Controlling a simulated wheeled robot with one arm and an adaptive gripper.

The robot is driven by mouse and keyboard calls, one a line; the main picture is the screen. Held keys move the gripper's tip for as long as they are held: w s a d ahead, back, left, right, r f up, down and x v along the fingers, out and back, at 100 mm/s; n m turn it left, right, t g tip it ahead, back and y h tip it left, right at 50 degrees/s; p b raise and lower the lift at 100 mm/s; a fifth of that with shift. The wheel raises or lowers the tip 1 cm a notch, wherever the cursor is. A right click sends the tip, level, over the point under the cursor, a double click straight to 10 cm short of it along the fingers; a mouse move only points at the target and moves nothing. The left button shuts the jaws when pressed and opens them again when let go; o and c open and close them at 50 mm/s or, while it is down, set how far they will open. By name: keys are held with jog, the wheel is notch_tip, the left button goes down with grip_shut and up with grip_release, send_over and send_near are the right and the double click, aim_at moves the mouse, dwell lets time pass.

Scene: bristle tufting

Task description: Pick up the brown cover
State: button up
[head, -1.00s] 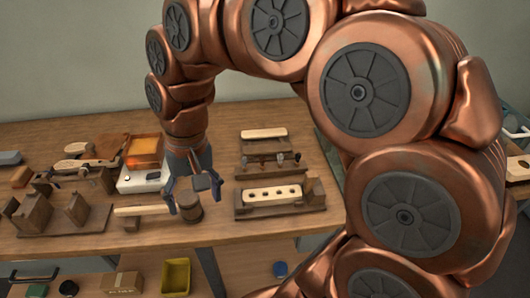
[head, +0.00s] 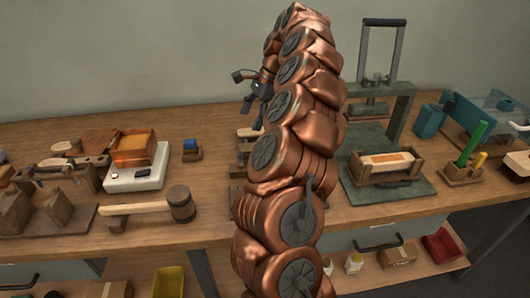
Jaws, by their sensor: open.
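My gripper (head: 244,88) is raised above the back of the table, left of my arm's upper part. Its dark fingers are spread and nothing shows between them. A flat brown piece (head: 99,141) lies at the back left of the table, left of an orange-lit box (head: 133,147); I cannot tell if it is the brown cover. My gripper is well to the right of this piece and apart from it. My arm hides much of the table's middle, including most of the wooden racks there.
A wooden mallet (head: 149,208) lies near the front edge. The orange box sits on a white device (head: 137,178). A green press (head: 383,110) stands at the back right, with a brush block (head: 386,164) in a wooden holder before it.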

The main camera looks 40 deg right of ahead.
jog(key=s+d+f+m, duration=0.1)
jog(key=d, duration=0.1)
jog(key=s+d+f+m, duration=0.1)
jog(key=d+f, duration=0.1)
jog(key=d, duration=0.1)
jog(key=s+d+f+m, duration=0.1)
jog(key=d, duration=0.1)
jog(key=shift+d+f+m+h+b, duration=0.2)
jog(key=shift+d+m+h+b, duration=0.1)
jog(key=shift+m+b, duration=0.1)
jog(key=shift+w+p+x, duration=0.15)
jog(key=shift+w+x, duration=0.05)
jog(key=shift+x, duration=1.7)
jog(key=shift+w+p+x, duration=0.15)
jog(key=shift+x, duration=1.75)
jog(key=shift+a+r, duration=0.1)
jog(key=shift+r, duration=0.05)
jog(key=c, duration=1.2)
jog(key=shift+c, duration=0.2)
